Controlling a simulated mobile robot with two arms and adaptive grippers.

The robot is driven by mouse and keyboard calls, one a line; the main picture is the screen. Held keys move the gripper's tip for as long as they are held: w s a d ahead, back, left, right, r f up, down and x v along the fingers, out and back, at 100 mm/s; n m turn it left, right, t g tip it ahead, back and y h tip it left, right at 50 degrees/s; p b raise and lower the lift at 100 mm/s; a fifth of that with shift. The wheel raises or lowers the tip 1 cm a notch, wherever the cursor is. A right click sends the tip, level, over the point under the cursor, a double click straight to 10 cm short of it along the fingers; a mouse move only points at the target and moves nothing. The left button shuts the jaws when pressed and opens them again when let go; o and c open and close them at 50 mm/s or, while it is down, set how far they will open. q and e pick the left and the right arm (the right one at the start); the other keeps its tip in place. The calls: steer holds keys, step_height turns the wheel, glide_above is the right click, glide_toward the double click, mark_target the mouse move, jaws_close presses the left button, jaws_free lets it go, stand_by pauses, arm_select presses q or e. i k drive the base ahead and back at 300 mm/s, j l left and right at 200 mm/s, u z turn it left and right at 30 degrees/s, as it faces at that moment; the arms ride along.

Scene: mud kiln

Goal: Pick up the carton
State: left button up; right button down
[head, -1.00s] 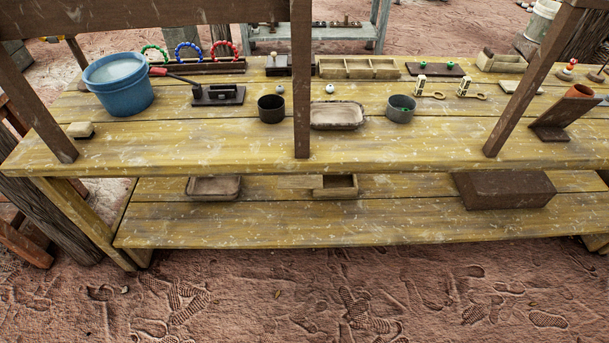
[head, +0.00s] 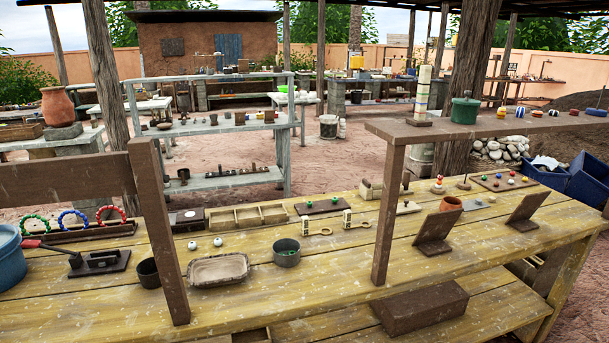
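I cannot make out anything that is clearly a carton. A closed dark brown box (head: 420,308) sits on the lower shelf of the yellow wooden bench, at the lower right of the middle in the head view. A tall pale striped block (head: 422,92) stands upright on the brown raised shelf at the upper right. Neither of my grippers shows in the head view.
The yellow bench (head: 330,290) carries a tray (head: 218,270), grey pot (head: 287,252), dark cup (head: 148,272), blue bucket (head: 10,262) and slanted boards. Brown posts (head: 160,235) rise from its front. Dirt floor (head: 350,140) lies open behind, before grey tables.

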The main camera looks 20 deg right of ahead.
mark_target(534, 260)
steer(key=l, duration=0.65)
steer(key=l+u, duration=0.1)
steer(key=l, duration=1.25)
steer(key=k+l+u, duration=0.15)
steer(key=l, duration=1.15)
steer(key=k+l+u, duration=0.1)
steer(key=l, duration=0.55)
steer(key=k+l, duration=0.1)
steer(key=l, duration=0.55)
steer(key=k+l+u, duration=0.1)
steer(key=l, duration=0.55)
steer(key=l+u, duration=0.1)
steer(key=l, duration=0.85)
steer(key=l+u, duration=0.1)
steer(key=l, duration=0.8)
steer(key=k+l+u, duration=0.1)
steer(key=l, duration=0.8)
steer(key=l+u, duration=0.1)
steer(key=l, duration=2.2)
steer(key=k+l+u, duration=0.15)
steer(key=l, duration=1.05)
steer(key=i, duration=0.05)
